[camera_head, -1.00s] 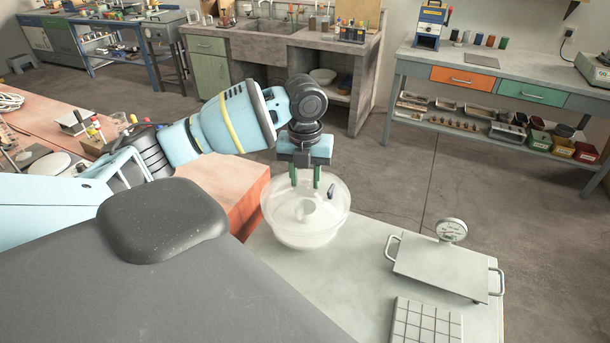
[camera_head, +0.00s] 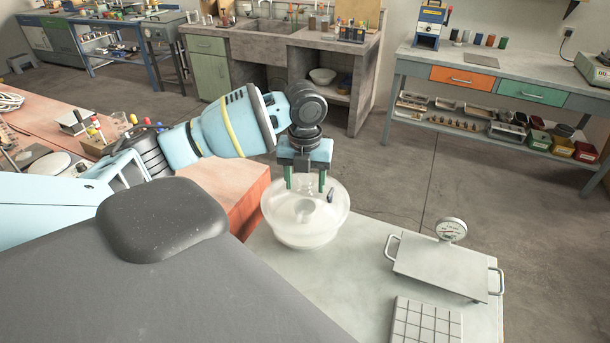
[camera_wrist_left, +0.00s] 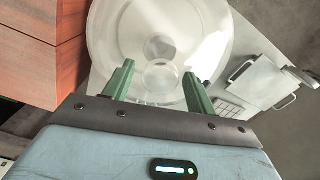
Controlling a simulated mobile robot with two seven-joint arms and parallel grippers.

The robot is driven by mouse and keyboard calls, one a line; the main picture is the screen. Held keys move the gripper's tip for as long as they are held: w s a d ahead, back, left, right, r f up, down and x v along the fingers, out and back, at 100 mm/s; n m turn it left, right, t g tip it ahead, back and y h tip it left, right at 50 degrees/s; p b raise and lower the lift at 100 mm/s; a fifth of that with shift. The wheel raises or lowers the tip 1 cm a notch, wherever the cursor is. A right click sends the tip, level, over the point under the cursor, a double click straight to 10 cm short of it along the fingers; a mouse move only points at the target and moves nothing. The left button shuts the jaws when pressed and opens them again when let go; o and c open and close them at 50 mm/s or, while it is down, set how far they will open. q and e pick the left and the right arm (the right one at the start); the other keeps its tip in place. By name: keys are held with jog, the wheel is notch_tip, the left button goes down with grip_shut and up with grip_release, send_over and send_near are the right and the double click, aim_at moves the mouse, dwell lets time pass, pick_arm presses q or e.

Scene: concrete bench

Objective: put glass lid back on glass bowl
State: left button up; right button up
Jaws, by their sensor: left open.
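The clear glass bowl (camera_head: 303,239) stands at the back left corner of the pale bench. The clear glass lid (camera_head: 278,202) appears to lie over its top; glass on glass makes the exact seating hard to tell. A small dark mark shows at its right side. My left gripper (camera_head: 305,191) points down over the lid, its green fingers open on either side of the clear knob. In the left wrist view, the round knob (camera_wrist_left: 160,76) shows between the spread fingertips, apart from both. My right gripper is not in view.
A metal tray-like plate with handles (camera_head: 440,268) and a dial gauge (camera_head: 451,230) stand right of the bowl. A gridded block (camera_head: 427,322) lies at the front. A reddish wooden bench (camera_head: 243,192) adjoins at left. Bare bench top lies between bowl and plate.

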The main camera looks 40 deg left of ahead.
aim_at(305, 180)
pick_arm(q)
jog(key=shift+r, duration=0.1)
notch_tip(305, 180, up, 13)
jog(key=p, duration=0.1)
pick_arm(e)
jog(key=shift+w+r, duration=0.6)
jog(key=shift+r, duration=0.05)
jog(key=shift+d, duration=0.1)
